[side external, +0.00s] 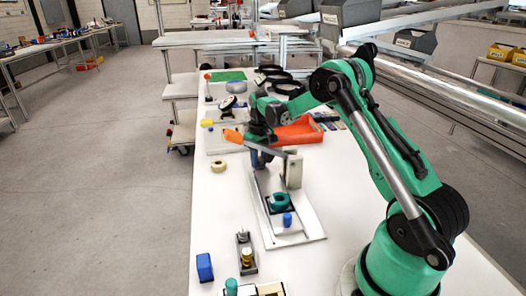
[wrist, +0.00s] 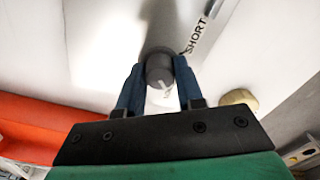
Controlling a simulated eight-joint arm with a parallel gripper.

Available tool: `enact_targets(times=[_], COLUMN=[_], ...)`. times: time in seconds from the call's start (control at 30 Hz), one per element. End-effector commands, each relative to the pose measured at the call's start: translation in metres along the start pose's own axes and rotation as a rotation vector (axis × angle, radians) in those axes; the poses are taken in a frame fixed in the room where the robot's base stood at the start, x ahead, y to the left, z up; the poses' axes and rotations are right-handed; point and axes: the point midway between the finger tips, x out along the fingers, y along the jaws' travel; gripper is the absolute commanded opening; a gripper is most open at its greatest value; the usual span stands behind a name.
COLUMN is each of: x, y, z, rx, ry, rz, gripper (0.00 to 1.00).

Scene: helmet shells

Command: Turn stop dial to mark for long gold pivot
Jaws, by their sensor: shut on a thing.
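The stop dial (wrist: 158,66) is a dark grey round knob between my fingers in the wrist view. A pale mark shows on its lower part, partly hidden between the fingers. The word SHORT (wrist: 198,36) is printed on a light strip to its upper right; no other label is readable. My gripper (wrist: 158,84) is shut on the dial, one blue finger on each side. In the side view my gripper (side external: 262,158) is low behind the lever press (side external: 293,170), and the dial cannot be made out. A small gold pin (side external: 247,256) stands in a dark block near the front.
The table's left strip is mostly clear.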

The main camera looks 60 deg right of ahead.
Motion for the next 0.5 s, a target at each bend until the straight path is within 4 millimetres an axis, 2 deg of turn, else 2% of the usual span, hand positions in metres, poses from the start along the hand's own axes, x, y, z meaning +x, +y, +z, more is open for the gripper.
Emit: enact_targets(times=[0.03,0.07,0.17,0.5], x=[-0.0003,-0.0003,-0.0002,-0.0030], y=[-0.0001,-0.0001,-0.0001,0.0000], z=[-0.0001,-0.0001,-0.0001,-0.0001], rx=[0.001,0.001,0.000,-0.001], ry=[0.000,0.000,0.000,0.000], rz=[0.000,0.000,0.000,0.000], gripper=[0.00,0.34,0.63,0.63])
